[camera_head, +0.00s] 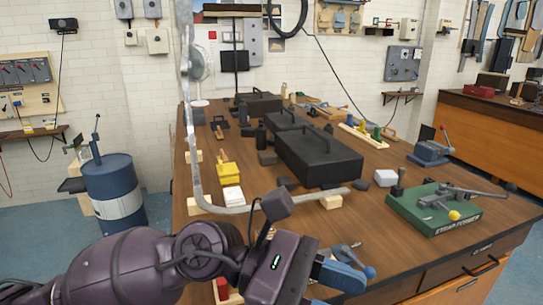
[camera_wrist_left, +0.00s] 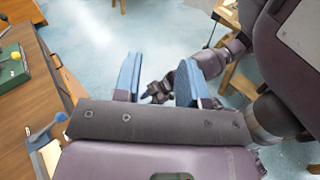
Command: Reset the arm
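My left arm (camera_head: 150,262) is purple and reaches in from the lower left of the head view, in front of the workbench. Its left gripper (camera_head: 350,272) has blue fingers at the bench's near edge. In the left wrist view the left gripper (camera_wrist_left: 158,85) has its two blue fingers apart, with nothing held between them. Purple links of my other arm (camera_wrist_left: 215,60) show beyond the fingers. Its end is small and partly hidden by a finger, so its grip cannot be told. The right gripper does not show in the head view.
The wooden workbench (camera_head: 400,195) carries a bent metal bar (camera_head: 255,206) on wooden blocks, close to my left arm. A black toolbox (camera_head: 318,155) and a green strap former (camera_head: 435,207) stand beyond. A blue drum (camera_head: 113,190) stands left; floor (camera_head: 160,210) between is clear.

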